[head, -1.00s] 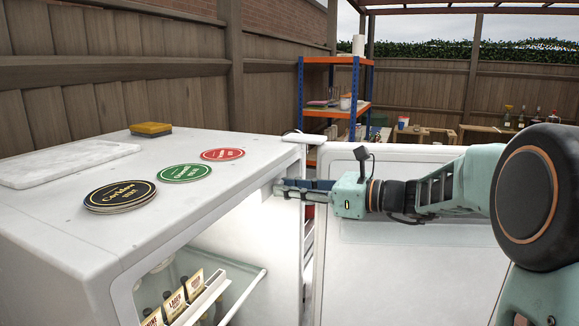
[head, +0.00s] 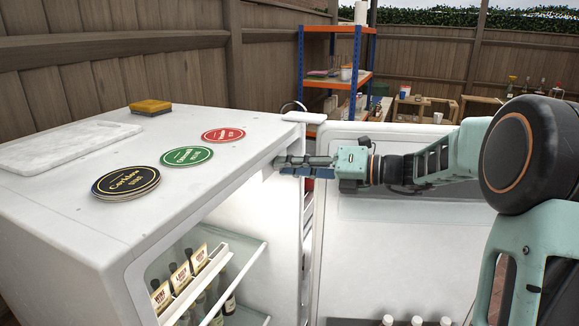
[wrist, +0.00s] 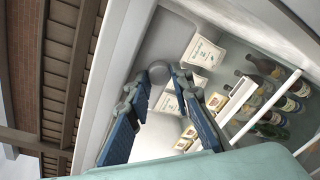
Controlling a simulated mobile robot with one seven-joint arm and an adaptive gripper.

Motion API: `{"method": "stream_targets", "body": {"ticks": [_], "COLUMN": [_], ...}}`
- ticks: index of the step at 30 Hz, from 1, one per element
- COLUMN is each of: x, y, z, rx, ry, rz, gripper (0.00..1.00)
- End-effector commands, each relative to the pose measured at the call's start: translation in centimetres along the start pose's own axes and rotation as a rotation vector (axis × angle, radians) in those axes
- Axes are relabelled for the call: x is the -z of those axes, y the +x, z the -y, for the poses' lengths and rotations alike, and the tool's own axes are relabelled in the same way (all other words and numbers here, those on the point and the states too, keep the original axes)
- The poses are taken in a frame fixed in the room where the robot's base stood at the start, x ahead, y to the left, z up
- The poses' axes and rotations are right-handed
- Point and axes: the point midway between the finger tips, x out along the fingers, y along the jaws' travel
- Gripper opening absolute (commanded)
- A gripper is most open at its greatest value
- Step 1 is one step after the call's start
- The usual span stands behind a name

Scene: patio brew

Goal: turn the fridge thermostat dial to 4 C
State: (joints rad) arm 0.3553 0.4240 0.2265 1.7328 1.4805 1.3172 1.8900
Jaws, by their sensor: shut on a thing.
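The white fridge (head: 65,235) stands open, with its door (head: 400,250) swung out to the right. In the wrist view a round grey dial (wrist: 159,71) sits on the fridge's inner lining near the upper opening. My gripper (wrist: 154,78) is shut on this dial, with one blue-padded finger on each side of it. In the head view my gripper (head: 278,164) reaches in at the fridge's upper front right edge. The dial is hidden in the head view. Its markings and pointer are too small to read.
Black (head: 126,182), green (head: 187,157) and red (head: 223,135) coasters, a white board (head: 65,146) and a yellow sponge (head: 150,107) lie on the fridge top. Bottles (wrist: 272,104) stand on a shelf inside. The open door is close below my arm.

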Motion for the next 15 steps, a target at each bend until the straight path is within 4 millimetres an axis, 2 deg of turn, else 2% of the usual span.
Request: {"method": "stream_targets", "body": {"ticks": [6, 15], "x": [0.10, 0.04], "y": [-0.02, -0.02], "z": [0.13, 0.10], "rx": [-0.015, -0.027], "ry": [0.153, 0.272], "rz": [-0.013, -0.021], "gripper": [0.00, 0.00]}}
